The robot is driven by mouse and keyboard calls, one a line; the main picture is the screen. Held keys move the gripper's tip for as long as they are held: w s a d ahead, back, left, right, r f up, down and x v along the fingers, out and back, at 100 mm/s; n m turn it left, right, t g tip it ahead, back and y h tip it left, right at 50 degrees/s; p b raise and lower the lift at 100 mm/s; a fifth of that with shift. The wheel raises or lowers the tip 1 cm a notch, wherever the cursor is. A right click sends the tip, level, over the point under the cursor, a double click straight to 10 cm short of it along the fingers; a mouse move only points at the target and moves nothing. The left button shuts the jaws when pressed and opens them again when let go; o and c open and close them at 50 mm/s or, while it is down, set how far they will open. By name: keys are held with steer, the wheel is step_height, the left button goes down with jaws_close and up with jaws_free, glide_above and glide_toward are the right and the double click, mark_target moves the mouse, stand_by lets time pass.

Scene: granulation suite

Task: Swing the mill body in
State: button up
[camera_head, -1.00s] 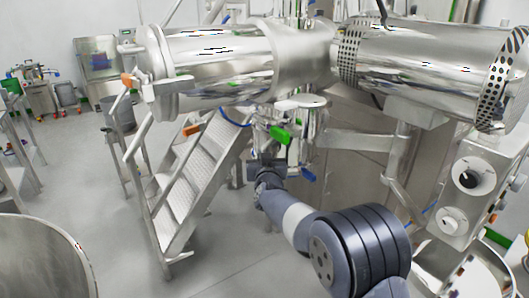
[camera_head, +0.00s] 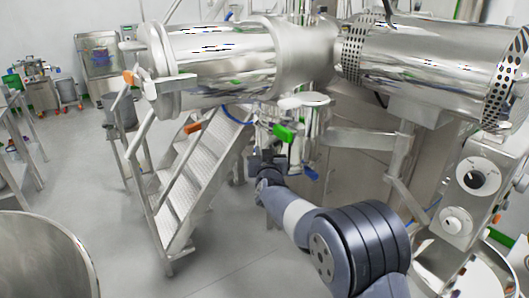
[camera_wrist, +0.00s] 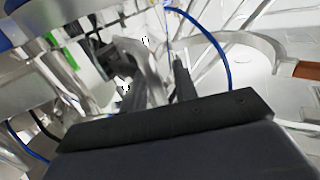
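The mill body appears to be the large polished steel cylinder assembly (camera_head: 225,62) lying level across the top of the head view. I cannot tell which section of it swings. A narrower steel section with a green handle (camera_head: 284,133) and a blue handle hangs beneath its middle. My gripper (camera_head: 266,165) is just below and left of the green handle. In the wrist view my gripper's two dark fingers (camera_wrist: 158,88) stand apart. Blurred steel parts show between and beyond them, and I cannot tell whether the fingers touch any. The green part also shows in the wrist view (camera_wrist: 63,50).
Metal steps (camera_head: 195,175) stand left of my gripper. A perforated drum (camera_head: 425,60) and a control box with dials (camera_head: 478,182) are at right. A round steel vessel (camera_head: 45,255) fills the lower left. Grey floor is clear between the vessel and steps.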

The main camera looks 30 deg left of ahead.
steer(key=shift+d+f, duration=0.15)
steer(key=shift+s+d+b, duration=0.3)
steer(key=shift+s+b, duration=0.05)
steer(key=shift+s, duration=0.05)
steer(key=b+v, duration=0.2)
steer(key=v, duration=0.7)
steer(key=shift+s+b, duration=0.3)
steer(key=shift+s, duration=0.05)
steer(key=shift+w, duration=0.1)
steer(key=p+x, duration=0.3)
steer(key=x, duration=0.7)
steer(key=shift+w+a, duration=0.1)
steer(key=shift+w, duration=0.15)
steer(key=shift+s, duration=0.1)
